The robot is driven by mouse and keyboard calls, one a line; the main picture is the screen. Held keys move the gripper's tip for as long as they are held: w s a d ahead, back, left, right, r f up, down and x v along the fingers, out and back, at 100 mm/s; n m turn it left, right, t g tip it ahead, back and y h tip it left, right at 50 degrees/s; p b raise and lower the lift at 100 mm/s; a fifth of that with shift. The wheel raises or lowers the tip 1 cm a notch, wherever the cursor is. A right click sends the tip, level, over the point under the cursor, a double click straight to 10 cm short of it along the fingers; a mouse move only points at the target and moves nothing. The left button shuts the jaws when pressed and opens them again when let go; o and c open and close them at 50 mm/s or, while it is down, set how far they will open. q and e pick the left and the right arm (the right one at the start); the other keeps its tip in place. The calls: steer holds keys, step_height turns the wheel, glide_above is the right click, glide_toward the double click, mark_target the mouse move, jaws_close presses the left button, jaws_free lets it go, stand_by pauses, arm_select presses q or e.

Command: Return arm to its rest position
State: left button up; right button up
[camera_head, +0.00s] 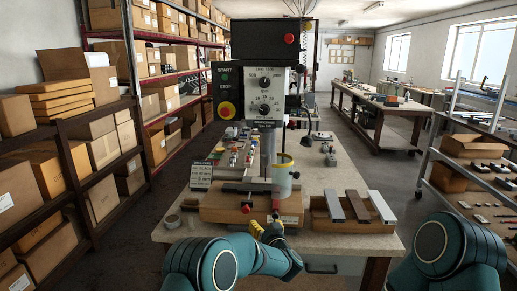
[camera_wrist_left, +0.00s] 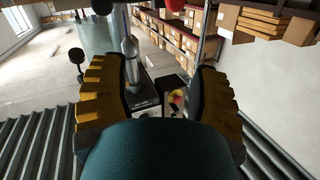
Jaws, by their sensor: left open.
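My left gripper (camera_head: 266,230) has yellow-padded fingers and is close to the front of the wooden base of the machine, at the front edge of the workbench (camera_head: 330,180). In the left wrist view my left gripper (camera_wrist_left: 158,95) has its two yellow fingers wide apart, with nothing held between them. I cannot tell whether it touches the base. My right arm (camera_head: 447,250) shows at the lower right; its gripper is out of view.
The machine (camera_head: 268,95) with dials and a red emergency button (camera_head: 227,110) stands over the bench. A cylindrical container (camera_head: 284,175) and small parts (camera_head: 240,155) are on it. Box shelves (camera_head: 70,140) line the left; a metal rack (camera_head: 470,170) stands right.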

arm_select(q)
steer(key=s+a+f+m+g+h, duration=0.1)
steer(key=s+a+f+g+h, duration=0.3)
steer(key=s+f, duration=0.5)
steer(key=s+a+f+g+h, duration=0.2)
steer(key=s+a+f+g, duration=0.25)
steer(key=s+f, duration=0.5)
steer(key=s+a+f+g+h, duration=0.1)
steer(key=s+a+f+g, duration=0.1)
steer(key=s, duration=1)
steer(key=s+a+f+n+g+h+b, duration=0.1)
steer(key=s+g, duration=0.3)
steer(key=s, duration=0.8)
steer(key=shift+a+f+n+h, duration=0.3)
steer(key=shift+a+f+h, duration=0.15)
steer(key=shift+f, duration=0.15)
